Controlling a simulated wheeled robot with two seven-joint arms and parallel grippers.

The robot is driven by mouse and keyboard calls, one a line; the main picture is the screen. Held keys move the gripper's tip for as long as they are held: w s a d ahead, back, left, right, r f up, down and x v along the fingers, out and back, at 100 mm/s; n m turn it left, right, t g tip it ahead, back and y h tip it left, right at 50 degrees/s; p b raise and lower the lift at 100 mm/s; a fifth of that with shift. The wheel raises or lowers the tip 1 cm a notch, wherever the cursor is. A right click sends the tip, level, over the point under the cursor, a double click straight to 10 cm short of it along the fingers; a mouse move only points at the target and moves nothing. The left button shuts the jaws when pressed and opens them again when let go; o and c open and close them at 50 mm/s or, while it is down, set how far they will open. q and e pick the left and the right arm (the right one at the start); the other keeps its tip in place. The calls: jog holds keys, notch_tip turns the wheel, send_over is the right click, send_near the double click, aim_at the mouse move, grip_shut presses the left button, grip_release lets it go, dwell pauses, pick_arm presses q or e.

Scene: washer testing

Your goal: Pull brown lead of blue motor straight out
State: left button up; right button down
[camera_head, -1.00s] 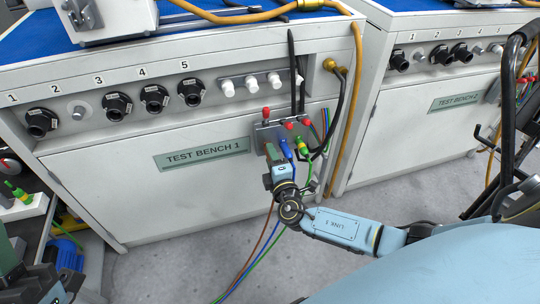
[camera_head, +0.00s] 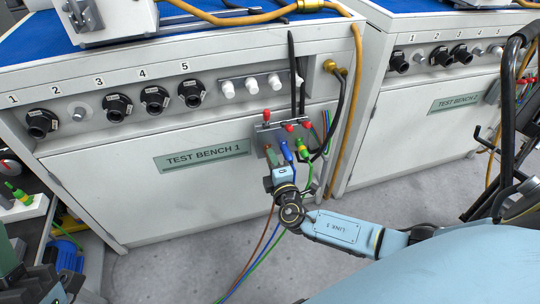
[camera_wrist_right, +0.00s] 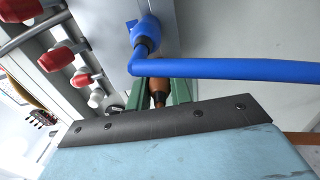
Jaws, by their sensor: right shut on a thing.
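My right gripper (camera_head: 270,152) is at the left end of the small socket panel (camera_head: 263,132) on test bench 1. In the right wrist view its green fingers (camera_wrist_right: 159,92) are shut on the brown plug (camera_wrist_right: 158,99) of the brown lead. I cannot tell whether the plug's tip is still in its socket. The brown lead (camera_head: 262,243) hangs to the floor. The blue lead's plug (camera_head: 287,151) is in the panel just right of the gripper, and its cable crosses close by in the wrist view (camera_wrist_right: 240,69). The blue motor (camera_head: 66,254) is at lower left. My left gripper (camera_head: 48,284) shows only partly at the lower left edge.
A green-yellow plug (camera_head: 301,148) sits right of the blue one. Red plugs (camera_head: 289,126) are above. A black cable (camera_head: 338,98) and an orange hose (camera_head: 350,140) hang to the right.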

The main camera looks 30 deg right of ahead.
jog(key=shift+s, duration=0.3)
jog(key=shift+p+v, duration=0.3)
jog(key=shift+v, duration=1.6)
jog(key=shift+a, duration=0.1)
